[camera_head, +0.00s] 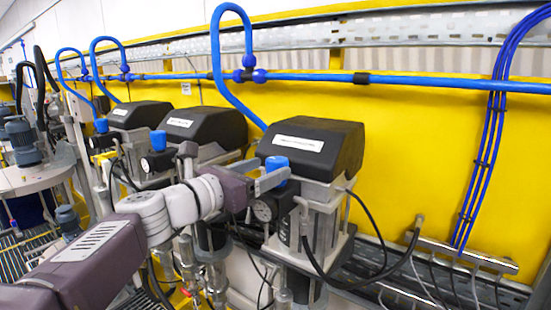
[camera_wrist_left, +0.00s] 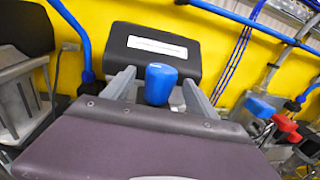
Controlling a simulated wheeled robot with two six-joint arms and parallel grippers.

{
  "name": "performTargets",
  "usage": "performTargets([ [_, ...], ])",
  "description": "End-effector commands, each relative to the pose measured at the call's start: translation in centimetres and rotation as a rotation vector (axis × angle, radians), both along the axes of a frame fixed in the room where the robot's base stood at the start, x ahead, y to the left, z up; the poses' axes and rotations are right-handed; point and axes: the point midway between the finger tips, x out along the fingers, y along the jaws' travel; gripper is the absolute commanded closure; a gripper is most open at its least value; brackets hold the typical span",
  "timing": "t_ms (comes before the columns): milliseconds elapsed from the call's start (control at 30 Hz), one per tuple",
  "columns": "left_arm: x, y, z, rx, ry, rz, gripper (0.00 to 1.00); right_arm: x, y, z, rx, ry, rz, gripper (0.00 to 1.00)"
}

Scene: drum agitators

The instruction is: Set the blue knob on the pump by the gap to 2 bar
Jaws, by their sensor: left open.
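The blue knob (camera_head: 278,163) sits on the front of the nearest pump (camera_head: 315,148), below its black cover with a white label. A round pressure gauge (camera_head: 263,211) is just under the knob; its reading is too small to tell. My left gripper (camera_head: 270,173) is open at the knob, with a finger on either side. In the left wrist view the blue knob (camera_wrist_left: 160,83) stands between the two grey fingers of my left gripper (camera_wrist_left: 158,92), with visible space on both sides. My right gripper is not in view.
More pumps with black covers (camera_head: 203,126) and blue knobs (camera_head: 158,140) stand in a row to the left. A yellow wall (camera_head: 440,150) with blue pipes is behind. Black hoses (camera_head: 370,270) hang at the lower right. A red knob (camera_wrist_left: 284,123) shows at right in the wrist view.

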Motion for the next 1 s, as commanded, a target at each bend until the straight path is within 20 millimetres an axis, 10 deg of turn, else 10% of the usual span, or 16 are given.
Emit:
performTargets([
  [500, 2.9, -2.5, -0.1, 0.002, -0.001, 0.000, 0.33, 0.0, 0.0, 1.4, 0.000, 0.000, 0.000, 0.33],
  [733, 2.9, -2.5, -0.1, 0.002, -0.001, 0.001, 0.91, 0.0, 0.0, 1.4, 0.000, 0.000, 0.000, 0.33],
  [1000, 2.9, -2.4, 0.0, 0.003, 0.000, -0.030, 0.94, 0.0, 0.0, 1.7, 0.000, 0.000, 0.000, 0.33],
])
